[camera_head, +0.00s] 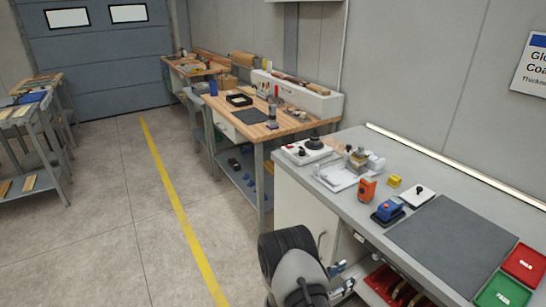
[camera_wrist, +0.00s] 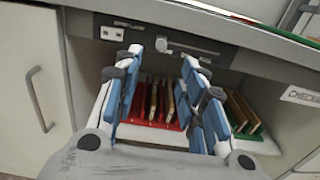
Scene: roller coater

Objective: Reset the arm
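My gripper (camera_wrist: 158,95) fills the lower middle of the wrist view. Its two blue-padded fingers stand apart with nothing between them. It points into the open shelf under the grey workbench (camera_head: 330,180), towards a red rack (camera_wrist: 150,118) that holds several thin panels. The fingers look in front of the rack; I cannot tell whether they touch anything. In the head view my arm is at the bottom centre, beside the bench front, and the fingers (camera_head: 340,280) show only partly at the bench's open shelf.
A green rack (camera_wrist: 245,130) with panels is right of the red one. The bench edge (camera_wrist: 200,30) overhangs the gripper. A cabinet door (camera_wrist: 32,80) is at left. On the bench are a dark mat (camera_head: 452,240), a red tray (camera_head: 525,264) and a green tray (camera_head: 502,291).

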